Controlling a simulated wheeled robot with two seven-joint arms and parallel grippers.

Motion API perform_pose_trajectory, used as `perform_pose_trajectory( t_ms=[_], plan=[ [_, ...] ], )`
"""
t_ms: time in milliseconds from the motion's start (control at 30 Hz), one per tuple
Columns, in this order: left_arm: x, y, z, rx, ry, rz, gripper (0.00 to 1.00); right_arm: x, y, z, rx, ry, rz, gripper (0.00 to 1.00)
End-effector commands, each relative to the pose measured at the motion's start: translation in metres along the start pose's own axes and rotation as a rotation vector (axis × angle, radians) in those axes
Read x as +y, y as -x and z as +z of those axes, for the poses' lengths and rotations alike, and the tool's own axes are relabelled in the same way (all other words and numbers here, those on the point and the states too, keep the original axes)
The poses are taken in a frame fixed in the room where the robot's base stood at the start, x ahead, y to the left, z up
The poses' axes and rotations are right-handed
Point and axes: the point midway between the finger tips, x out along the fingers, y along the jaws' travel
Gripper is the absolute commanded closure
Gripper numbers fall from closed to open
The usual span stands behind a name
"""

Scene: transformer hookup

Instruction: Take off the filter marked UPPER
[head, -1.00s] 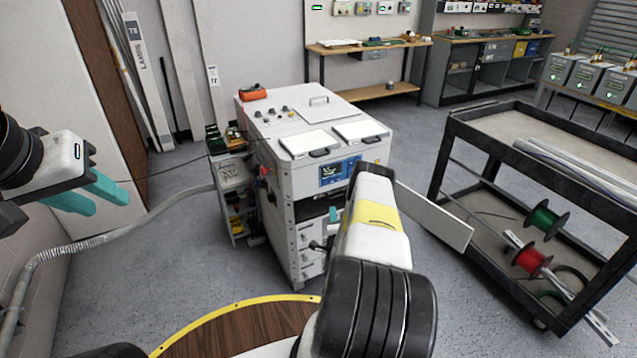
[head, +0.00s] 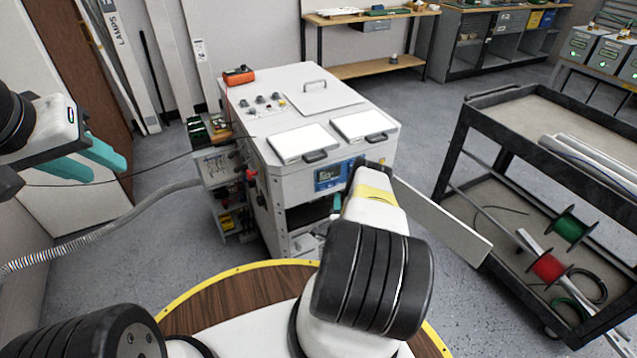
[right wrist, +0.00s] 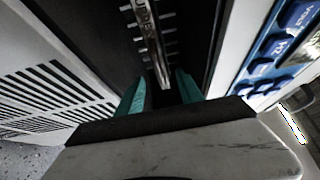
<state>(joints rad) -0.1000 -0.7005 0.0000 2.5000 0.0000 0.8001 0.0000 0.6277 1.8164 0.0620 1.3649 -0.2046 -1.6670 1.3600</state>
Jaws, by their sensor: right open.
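A metal strip with partly readable letters, seemingly UPPER (right wrist: 148,28), stands in a dark slot in the right wrist view. Its near end lies between the teal fingers of my right gripper (right wrist: 162,92), which are open, one on each side. I cannot tell whether they touch it. In the head view my right gripper is at the front of the white cabinet (head: 262,150), mostly hidden by my own arm; a bit of teal finger shows. The filter body is not clearly visible. My left gripper (head: 92,160) is open and empty at the far left.
A blue control panel (right wrist: 280,50) borders the slot on the right, and a louvred panel (right wrist: 50,95) on the left. An open white door panel (head: 440,225) sticks out right of the cabinet. A black cart (head: 475,150) with cable spools stands further right.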

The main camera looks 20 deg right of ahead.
Motion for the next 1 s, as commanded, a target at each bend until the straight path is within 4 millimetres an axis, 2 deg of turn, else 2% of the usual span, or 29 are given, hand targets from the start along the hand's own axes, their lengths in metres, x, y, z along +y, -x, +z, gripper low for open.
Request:
perform_pose_trajectory(
  t_ms=[100,300,500,733,767,967,1000],
  plan=[
    [0.000,0.000,0.000,0.000,0.000,0.000,0.64,-0.001,-0.020,0.001,-0.002,0.002,-0.004,0.56],
    [0.000,0.000,0.000,0.000,0.000,0.000,0.64,-0.001,-0.047,0.000,-0.001,0.001,-0.003,0.56],
    [0.000,0.000,0.000,-0.001,0.000,0.000,0.64,-0.001,-0.058,0.000,-0.001,0.001,0.000,0.56],
    [0.000,0.000,0.000,-0.001,0.000,0.000,0.64,-0.001,-0.058,0.000,-0.001,0.001,0.000,0.56],
    [0.000,0.000,0.000,-0.001,0.000,0.000,0.64,-0.001,-0.058,0.000,-0.001,0.001,0.000,0.60],
    [0.000,0.000,0.000,-0.001,0.000,0.000,0.64,-0.001,-0.058,0.000,-0.001,0.001,0.000,1.00],
    [0.000,0.000,0.000,-0.001,0.000,0.000,0.64,-0.001,-0.058,0.000,-0.001,0.001,0.000,1.00]
  ],
)
